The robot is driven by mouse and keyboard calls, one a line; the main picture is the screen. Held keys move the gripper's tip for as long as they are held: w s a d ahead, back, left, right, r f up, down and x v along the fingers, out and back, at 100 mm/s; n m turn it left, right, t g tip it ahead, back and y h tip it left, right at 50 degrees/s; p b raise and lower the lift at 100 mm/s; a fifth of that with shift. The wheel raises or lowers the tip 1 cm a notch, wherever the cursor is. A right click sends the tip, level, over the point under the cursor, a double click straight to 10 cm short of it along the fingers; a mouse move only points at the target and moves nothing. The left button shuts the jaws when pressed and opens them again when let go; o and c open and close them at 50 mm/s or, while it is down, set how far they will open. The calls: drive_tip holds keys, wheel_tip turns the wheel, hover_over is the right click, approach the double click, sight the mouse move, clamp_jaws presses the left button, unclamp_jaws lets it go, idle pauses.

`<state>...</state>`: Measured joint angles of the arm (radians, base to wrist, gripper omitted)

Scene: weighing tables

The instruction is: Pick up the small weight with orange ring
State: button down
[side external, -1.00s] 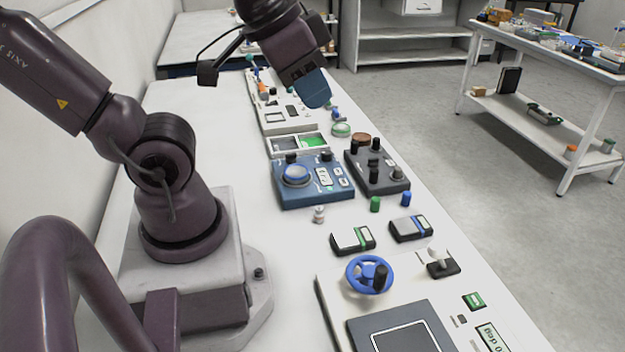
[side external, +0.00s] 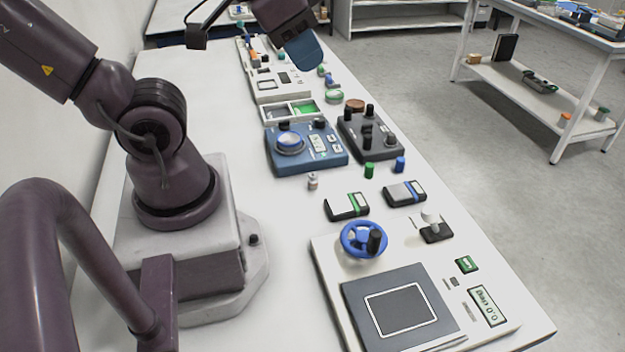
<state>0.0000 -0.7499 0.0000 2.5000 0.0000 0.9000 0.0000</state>
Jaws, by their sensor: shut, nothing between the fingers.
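A small pale metal weight (side external: 313,181) stands upright on the white table, in front of the blue device. A ring on it is too small for me to tell its colour. My gripper (side external: 308,54), with blue fingers, is at the top of the view, high over the far part of the table. It is shut and empty, well away from the small weight.
The blue device (side external: 305,158) and a dark knobbed box (side external: 368,150) stand behind the weight. A green cylinder (side external: 369,170), a blue cylinder (side external: 399,164) and two small meters (side external: 347,206) (side external: 404,193) are to its right. A panel with a blue handwheel (side external: 361,239) is nearer.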

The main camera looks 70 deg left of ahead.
drive_tip(key=c, duration=0.9)
unclamp_jaws()
